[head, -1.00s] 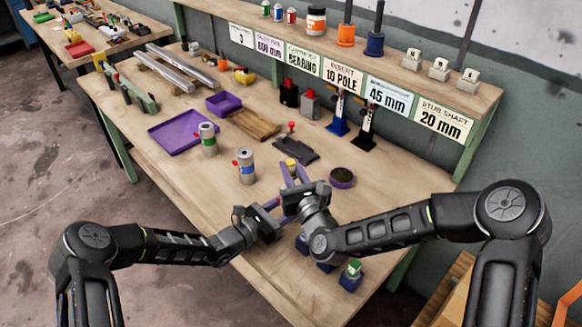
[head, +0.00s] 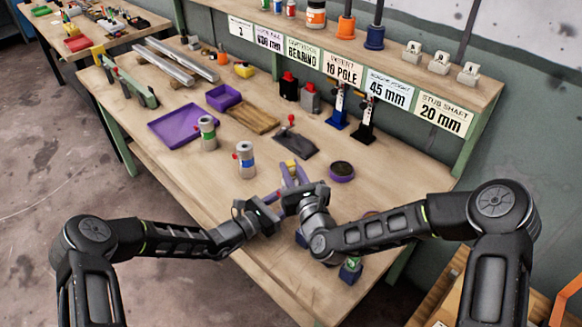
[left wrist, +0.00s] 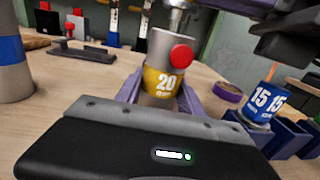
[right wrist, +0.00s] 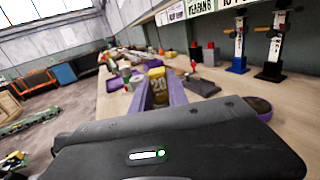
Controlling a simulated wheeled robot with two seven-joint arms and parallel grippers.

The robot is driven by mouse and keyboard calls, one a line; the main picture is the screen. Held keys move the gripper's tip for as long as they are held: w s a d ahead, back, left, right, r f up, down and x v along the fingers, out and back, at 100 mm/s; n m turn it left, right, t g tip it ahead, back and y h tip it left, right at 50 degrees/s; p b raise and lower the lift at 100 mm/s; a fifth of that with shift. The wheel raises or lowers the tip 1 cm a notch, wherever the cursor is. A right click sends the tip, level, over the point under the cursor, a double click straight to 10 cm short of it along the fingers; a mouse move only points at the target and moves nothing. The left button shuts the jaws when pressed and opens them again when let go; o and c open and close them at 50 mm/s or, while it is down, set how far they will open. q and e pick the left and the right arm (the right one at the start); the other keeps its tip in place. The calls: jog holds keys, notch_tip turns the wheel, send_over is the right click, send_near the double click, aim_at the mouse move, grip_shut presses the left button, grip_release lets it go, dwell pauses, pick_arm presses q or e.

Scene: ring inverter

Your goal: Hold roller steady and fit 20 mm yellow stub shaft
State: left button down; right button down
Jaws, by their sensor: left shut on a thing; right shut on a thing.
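The roller (left wrist: 168,58) is a grey cylinder with a red button and a yellow band marked 20. It stands between the purple fingers of my left gripper (left wrist: 160,95), shut on it and also seen in the head view (head: 280,188). My right gripper (head: 292,178) is close beside it, with purple fingers shut on the yellow stub shaft (right wrist: 157,86) marked 20. In the left wrist view a metal pin shows just above the roller; whether it touches cannot be told. My grippers hide much of both parts in the head view.
Rollers with a green band (head: 207,133) and a blue band (head: 246,160) stand to the left. A blue part marked 15 (left wrist: 262,103) sits in a blue holder. A purple ring dish (head: 341,171), a dark plate (head: 296,145) and a purple tray (head: 180,128) lie on the bench.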

jog(key=shift+f, duration=1.05)
jog(key=c, duration=1.2)
grip_release()
jog(key=shift+s, duration=0.1)
jog(key=v, duration=1.1)
jog(key=shift+s+d, duration=0.15)
jog(key=shift+s, duration=0.25)
